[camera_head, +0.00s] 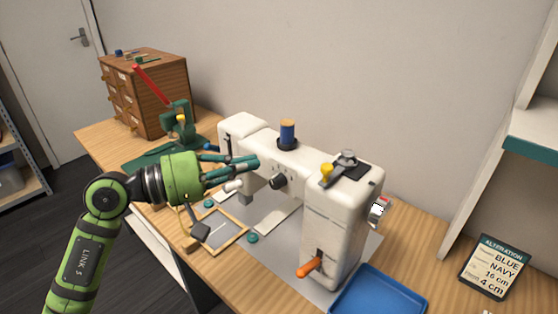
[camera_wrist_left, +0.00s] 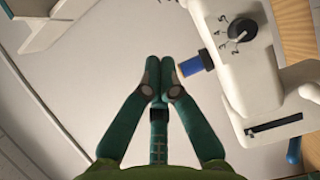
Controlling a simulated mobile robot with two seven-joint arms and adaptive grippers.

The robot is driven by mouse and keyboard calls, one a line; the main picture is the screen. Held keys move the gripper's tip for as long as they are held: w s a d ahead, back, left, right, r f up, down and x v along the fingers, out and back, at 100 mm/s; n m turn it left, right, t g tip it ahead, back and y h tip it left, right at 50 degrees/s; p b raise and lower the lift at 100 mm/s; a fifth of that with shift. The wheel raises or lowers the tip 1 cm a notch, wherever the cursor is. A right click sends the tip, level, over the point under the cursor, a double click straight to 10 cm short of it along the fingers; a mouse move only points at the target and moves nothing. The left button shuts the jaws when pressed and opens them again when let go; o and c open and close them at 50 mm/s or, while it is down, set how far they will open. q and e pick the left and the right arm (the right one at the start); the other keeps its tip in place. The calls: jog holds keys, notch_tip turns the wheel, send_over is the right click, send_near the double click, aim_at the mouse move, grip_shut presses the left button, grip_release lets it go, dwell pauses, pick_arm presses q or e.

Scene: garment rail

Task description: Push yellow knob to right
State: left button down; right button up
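The yellow knob (camera_head: 326,170) stands on top of the white sewing machine (camera_head: 327,218), at the left end of a dark slotted plate (camera_head: 346,174). I cannot make out the knob in the left wrist view. My left gripper (camera_head: 253,162) is in front of the machine's arm, left of the knob and apart from it. Its fingertips (camera_wrist_left: 159,77) are together in the left wrist view, with nothing seen between them. My right gripper is not in view.
An orange lever (camera_head: 309,267) sticks out in front. A blue tray (camera_head: 378,297) and a sign (camera_head: 496,267) are at the right.

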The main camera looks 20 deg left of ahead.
pick_arm(q)
jog(key=shift+s+a, duration=0.25)
jog(key=shift+a, duration=0.45)
jog(key=w+d+p, duration=0.1)
jog(key=d+p, duration=0.1)
jog(key=d, duration=0.1)
jog(key=w+d+p, duration=0.2)
jog(key=d+p, duration=0.1)
jog(key=d, duration=0.1)
jog(key=w+d+p, duration=0.2)
jog(key=d, duration=0.1)
jog(key=shift+d+f+p, duration=0.25)
jog(key=shift+f+p, duration=0.1)
jog(key=shift+w, duration=0.1)
